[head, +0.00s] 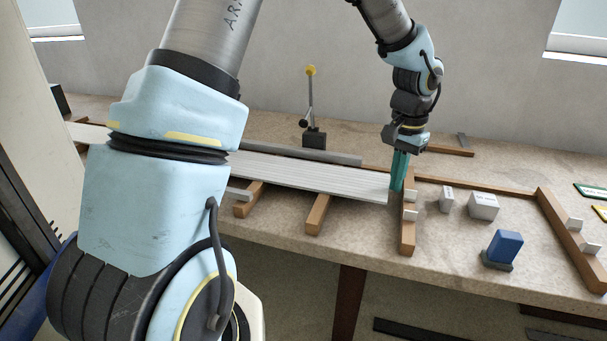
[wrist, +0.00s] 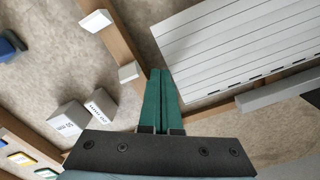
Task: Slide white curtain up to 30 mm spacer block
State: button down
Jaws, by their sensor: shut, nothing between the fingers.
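The white curtain (head: 310,180), a ribbed slatted panel, lies flat across wooden bars; it also shows in the wrist view (wrist: 235,45). My gripper (head: 397,188) points down with its teal fingers (wrist: 161,72) shut together and empty. The fingers stand between the curtain's right end and a wooden crossbar (head: 408,240); I cannot tell whether they touch either. Two loose labelled grey blocks, a small one (head: 446,199) and a larger one (head: 483,206), sit right of that crossbar. I cannot read for certain which is the 30 mm spacer block.
Small white blocks (head: 410,215) are fixed on the crossbar, and more on a right-hand bar (head: 570,240). A grey rail (head: 300,153) runs behind the curtain. A yellow-knobbed lever (head: 311,100) stands at the back. A blue block on a dark base (head: 504,246) sits front right.

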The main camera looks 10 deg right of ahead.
aim_at(377, 186)
jog(key=shift+w+a+p, duration=0.2)
jog(key=shift+w+a, duration=0.1)
jog(key=shift+a, duration=0.35)
jog(key=shift+w+a+p, duration=0.2)
jog(key=shift+w+a, duration=0.15)
jog(key=shift+a, duration=0.3)
jog(key=shift+w+a+p, duration=0.2)
jog(key=shift+w+a, duration=0.1)
jog(key=shift+a, duration=0.35)
dwell(0.7)
jog(key=shift+s+d, duration=0.1)
jog(key=shift+d, duration=0.05)
dwell(0.4)
jog(key=shift+s+d, duration=0.25)
jog(key=shift+d, duration=0.35)
jog(key=shift+r, duration=0.1)
notch_tip(377, 186, up, 6)
jog(key=p, duration=0.5)
jog(key=shift+r+p, duration=0.25)
jog(key=shift+p, duration=0.05)
jog(key=shift+f, duration=0.1)
jog(key=s+a+r+n, duration=0.1)
jog(key=a+n, duration=0.4)
jog(key=a, duration=1.1)
jog(key=s+a+r+n+t, duration=0.1)
jog(key=a+n, duration=0.3)
jog(key=a, duration=1.1)
jog(key=shift+s+a+r+n+t, duration=0.3)
jog(key=shift+s+a+r+n, duration=0.1)
jog(key=shift+s, duration=0.3)
